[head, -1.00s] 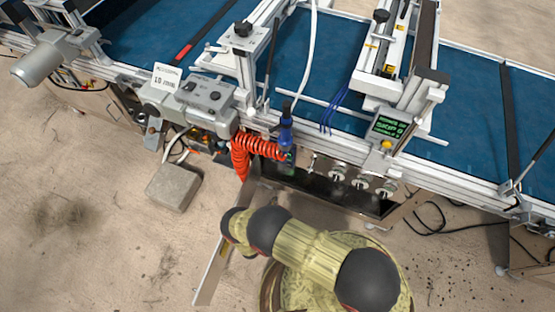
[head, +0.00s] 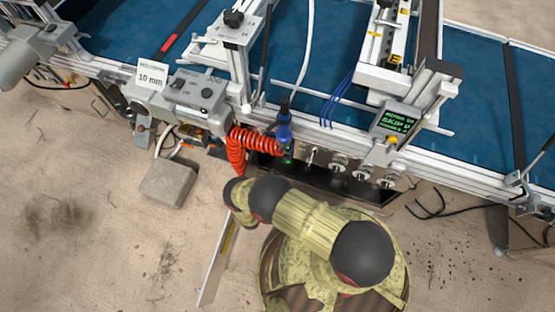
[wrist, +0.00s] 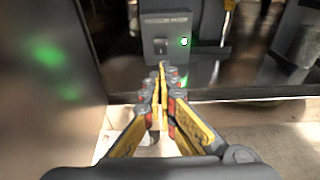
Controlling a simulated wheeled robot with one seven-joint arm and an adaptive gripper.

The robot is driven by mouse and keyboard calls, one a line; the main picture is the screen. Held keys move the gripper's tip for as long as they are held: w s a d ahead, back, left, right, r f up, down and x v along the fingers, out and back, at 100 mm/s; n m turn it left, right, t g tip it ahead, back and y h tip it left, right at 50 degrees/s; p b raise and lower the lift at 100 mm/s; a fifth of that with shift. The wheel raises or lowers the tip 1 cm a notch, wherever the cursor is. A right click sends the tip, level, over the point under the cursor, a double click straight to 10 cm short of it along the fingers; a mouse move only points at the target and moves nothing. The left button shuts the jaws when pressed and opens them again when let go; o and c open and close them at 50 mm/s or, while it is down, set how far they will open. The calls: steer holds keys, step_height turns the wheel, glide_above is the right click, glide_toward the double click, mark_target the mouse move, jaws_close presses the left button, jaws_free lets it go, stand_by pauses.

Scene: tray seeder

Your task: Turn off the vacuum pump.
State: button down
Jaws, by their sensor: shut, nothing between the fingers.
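In the wrist view, a grey switch box (wrist: 167,30) stands straight ahead, with a label too blurred to read fully. It carries a small switch (wrist: 160,46) and a lit green lamp (wrist: 184,42) to the right of it. My gripper (wrist: 162,72) is shut and empty, its fingertips pointing at the box just below the switch. I cannot tell whether the tips touch the box. The pump body is partly visible as a dark grey shape (wrist: 212,20) behind the box. In the head view the gripper and the switch box are not clearly seen.
A metal panel (wrist: 45,90) stands close on the left of my gripper, with a green reflection. In the head view, the seeder's blue belt (head: 290,70), a coiled red hose (head: 250,142) and a grey control box (head: 190,92) lie above my arm. A stone block (head: 168,183) sits on the floor.

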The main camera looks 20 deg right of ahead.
steer(key=x, duration=0.3)
steer(key=b+x, duration=0.1)
steer(key=x, duration=0.1)
steer(key=b+x, duration=0.1)
steer(key=x, duration=0.2)
steer(key=shift+w+d+r, duration=0.25)
steer(key=shift+r, duration=0.1)
steer(key=shift+w+d, duration=0.3)
steer(key=shift+w, duration=0.1)
steer(key=shift+w+r, duration=0.1)
